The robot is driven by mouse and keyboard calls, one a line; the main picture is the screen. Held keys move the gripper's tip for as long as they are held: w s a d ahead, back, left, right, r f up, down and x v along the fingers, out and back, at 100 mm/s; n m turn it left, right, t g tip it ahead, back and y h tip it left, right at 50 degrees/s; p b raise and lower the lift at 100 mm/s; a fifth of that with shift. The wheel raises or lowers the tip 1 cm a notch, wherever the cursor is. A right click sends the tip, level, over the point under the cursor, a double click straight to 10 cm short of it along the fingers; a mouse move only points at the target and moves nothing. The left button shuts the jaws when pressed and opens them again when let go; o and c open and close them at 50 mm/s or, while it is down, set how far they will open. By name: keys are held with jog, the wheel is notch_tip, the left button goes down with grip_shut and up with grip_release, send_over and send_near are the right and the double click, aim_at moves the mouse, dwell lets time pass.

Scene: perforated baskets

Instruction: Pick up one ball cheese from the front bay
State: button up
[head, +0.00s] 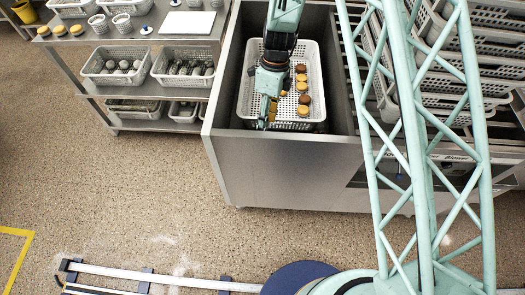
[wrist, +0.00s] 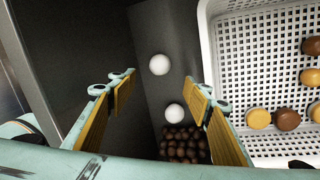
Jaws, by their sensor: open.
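Two white balls, which look like the ball cheese, show in the wrist view: an upper one (wrist: 159,65) and a lower one (wrist: 175,113). They are on or above a grey surface to the left of the white basket. My gripper (wrist: 160,78) is open, with its yellow-padded fingers on either side of the balls in the picture and nothing held. The distance down to them is hard to tell. In the head view my gripper (head: 267,115) hangs over the left side of the white basket, inside the steel bin. The white balls are hidden there.
The white perforated basket (head: 314,65) holds several brown and yellow round pieces (wrist: 258,118). Several dark brown balls (wrist: 184,146) lie below the white ones. The steel bin's front wall (head: 285,170) is close to my gripper. Shelves with baskets (head: 115,62) stand left.

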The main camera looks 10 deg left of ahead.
jog(key=shift+f, duration=0.1)
jog(key=shift+b+x, duration=0.9)
jog(key=shift+x, duration=3.3)
jog(key=shift+f, duration=0.1)
jog(key=shift+b+x, duration=0.95)
jog(key=shift+x, duration=1.6)
jog(key=shift+d, duration=0.15)
jog(key=shift+c, duration=0.9)
jog(key=c, duration=0.8)
